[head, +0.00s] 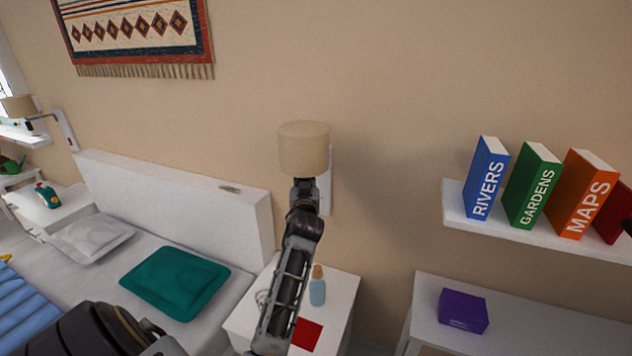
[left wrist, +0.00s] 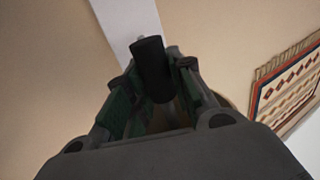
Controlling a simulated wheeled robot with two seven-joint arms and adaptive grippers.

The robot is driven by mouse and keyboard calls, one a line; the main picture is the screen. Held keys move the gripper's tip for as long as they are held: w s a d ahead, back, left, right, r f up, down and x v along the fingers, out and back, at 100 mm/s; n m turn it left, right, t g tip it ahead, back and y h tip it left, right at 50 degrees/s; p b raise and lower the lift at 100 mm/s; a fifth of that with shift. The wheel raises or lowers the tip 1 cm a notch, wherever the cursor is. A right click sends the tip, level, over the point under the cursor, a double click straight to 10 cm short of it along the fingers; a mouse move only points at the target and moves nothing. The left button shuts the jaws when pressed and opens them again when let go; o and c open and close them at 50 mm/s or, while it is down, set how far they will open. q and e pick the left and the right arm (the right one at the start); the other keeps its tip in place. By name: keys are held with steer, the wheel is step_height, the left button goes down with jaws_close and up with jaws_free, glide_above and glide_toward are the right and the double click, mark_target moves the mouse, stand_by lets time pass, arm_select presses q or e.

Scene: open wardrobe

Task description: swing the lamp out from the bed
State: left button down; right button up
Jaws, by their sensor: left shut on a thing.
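The bedside lamp has a beige drum shade (head: 304,148) and a white wall plate (head: 326,182) to the right of the bed's headboard. My left gripper (head: 304,187) is just below the shade, in front of the plate. In the left wrist view my left gripper (left wrist: 158,100) is shut on a black cylindrical part of the lamp (left wrist: 152,68), with the white plate (left wrist: 130,20) behind it. The gripper hides most of the lamp's arm in the head view. The bed (head: 90,255) with its white headboard (head: 170,190) is to the left.
A white nightstand (head: 345,290) stands below the lamp, with a blue bottle (head: 317,290) and a red item (head: 306,334). A shelf (head: 545,238) with several books is to the right. Bare wall lies between lamp and shelf. A second lamp (head: 18,106) is far left.

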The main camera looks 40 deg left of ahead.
arm_select(q)
steer(key=a, duration=0.1)
steer(key=s+a, duration=0.1)
steer(key=a, duration=0.1)
steer(key=shift+s+a+r+p, duration=0.2)
steer(key=shift+s+r+p, duration=0.05)
steer(key=shift+r+p, duration=0.1)
arm_select(e)
steer(key=shift+d+r, duration=0.4)
steer(key=shift+r, duration=0.05)
steer(key=shift+a, duration=0.1)
arm_select(q)
steer(key=c, duration=1.3)
jaws_free()
steer(key=shift+a, duration=0.1)
steer(key=shift+o, duration=0.5)
steer(key=shift+a+f, duration=0.2)
steer(key=shift+f, duration=0.1)
steer(key=shift+w, duration=0.1)
arm_select(e)
steer(key=shift+a, duration=0.55)
arm_select(q)
steer(key=shift+d, duration=0.15)
arm_select(e)
steer(key=shift+d, duration=0.1)
